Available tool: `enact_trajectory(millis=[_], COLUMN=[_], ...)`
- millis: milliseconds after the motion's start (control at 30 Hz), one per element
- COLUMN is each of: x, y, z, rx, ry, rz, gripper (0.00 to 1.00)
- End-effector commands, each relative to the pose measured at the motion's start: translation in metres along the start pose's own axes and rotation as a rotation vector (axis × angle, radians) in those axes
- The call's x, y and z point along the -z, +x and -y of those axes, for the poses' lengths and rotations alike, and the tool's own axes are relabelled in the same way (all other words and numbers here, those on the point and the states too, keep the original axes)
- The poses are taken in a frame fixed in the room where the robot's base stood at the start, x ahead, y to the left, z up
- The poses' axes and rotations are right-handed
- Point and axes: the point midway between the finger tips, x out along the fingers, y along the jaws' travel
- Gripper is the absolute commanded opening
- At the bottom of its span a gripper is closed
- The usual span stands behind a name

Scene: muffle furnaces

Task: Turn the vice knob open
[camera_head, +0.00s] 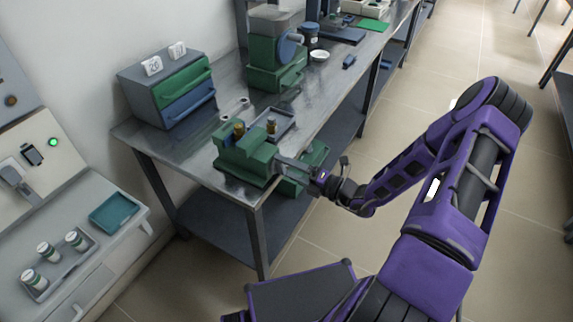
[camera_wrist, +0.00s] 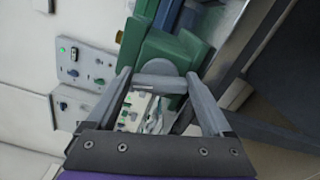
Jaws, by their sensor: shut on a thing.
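The green vice (camera_head: 243,158) sits at the near corner of the metal workbench. It also shows in the wrist view as a green body (camera_wrist: 152,50) beyond the fingers. Its grey vice knob (camera_wrist: 158,67), with a round face and a crossbar, faces my gripper. My gripper (camera_head: 283,163) reaches in from the right at the vice's front. In the wrist view the two fingers of my gripper (camera_wrist: 159,82) stand on either side of the knob's bar and are shut on it. The knob is too small to make out in the head view.
A grey drawer box (camera_head: 165,87) and a green machine with a blue wheel (camera_head: 273,50) stand farther along the metal workbench (camera_head: 195,155). A small tray (camera_head: 283,124) lies behind the vice. A lower cabinet with a jar tray (camera_head: 62,268) stands at left.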

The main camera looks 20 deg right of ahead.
Motion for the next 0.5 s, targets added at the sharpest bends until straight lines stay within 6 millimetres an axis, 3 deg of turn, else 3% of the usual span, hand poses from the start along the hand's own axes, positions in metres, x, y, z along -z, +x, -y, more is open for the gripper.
enact_trajectory(millis=[500], x=[0.0014], y=[-0.0004], z=[-0.0027], rx=[0.0], ry=[-0.49], rz=[-0.001], gripper=[0.29])
